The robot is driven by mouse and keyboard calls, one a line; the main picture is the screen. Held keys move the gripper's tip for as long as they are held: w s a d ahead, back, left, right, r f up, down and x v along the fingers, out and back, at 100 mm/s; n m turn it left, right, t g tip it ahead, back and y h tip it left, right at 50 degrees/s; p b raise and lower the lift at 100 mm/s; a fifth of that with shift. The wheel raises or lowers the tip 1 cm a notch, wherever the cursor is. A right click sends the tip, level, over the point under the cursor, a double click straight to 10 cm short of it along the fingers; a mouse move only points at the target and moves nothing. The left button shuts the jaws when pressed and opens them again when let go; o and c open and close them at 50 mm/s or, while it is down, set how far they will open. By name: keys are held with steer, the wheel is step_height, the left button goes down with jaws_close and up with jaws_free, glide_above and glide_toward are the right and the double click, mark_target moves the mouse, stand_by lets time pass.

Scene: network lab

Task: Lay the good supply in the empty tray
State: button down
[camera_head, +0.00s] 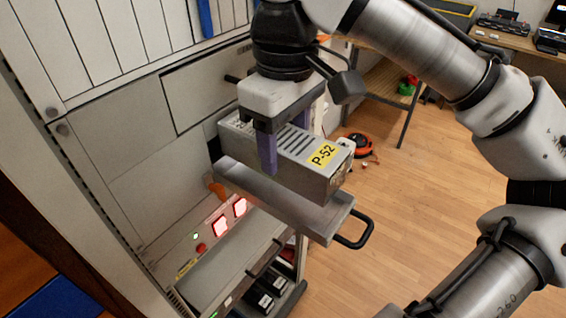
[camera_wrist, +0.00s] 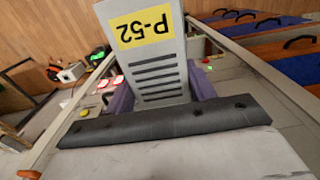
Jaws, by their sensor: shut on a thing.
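The supply is a grey metal box (camera_head: 290,152) with slots and a yellow P-52 label. It also shows in the wrist view (camera_wrist: 158,72). My gripper (camera_head: 285,135) is shut on it from above, with a purple finger on each side. In the wrist view, the purple fingers of my gripper (camera_wrist: 160,95) flank the box. The supply is over a pulled-out grey tray (camera_head: 318,224) with a black handle (camera_head: 356,232). I cannot tell whether its underside touches the tray. The box hides much of the tray floor.
The cabinet (camera_head: 130,155) stands at the left. Below the tray are lit red squares (camera_head: 230,217) on a panel and a lower drawer handle (camera_head: 264,258). An orange reel (camera_head: 358,145) lies on the floor behind.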

mark_target(283, 137)
steer(key=shift+f, duration=0.65)
step_height(283, 137, down, 3)
steer(key=b, duration=0.2)
steer(key=shift+f+b, duration=0.1)
steer(key=shift+b, duration=0.25)
steer(key=shift+w+f, duration=0.1)
steer(key=shift+f, duration=0.05)
steer(key=shift+a, duration=0.15)
steer(key=shift+f+b, duration=0.2)
steer(key=shift+b, duration=0.15)
steer(key=c, duration=0.5)
jaws_free()
steer(key=shift+f, duration=0.1)
step_height(283, 137, up, 13)
steer(key=shift+f, duration=0.1)
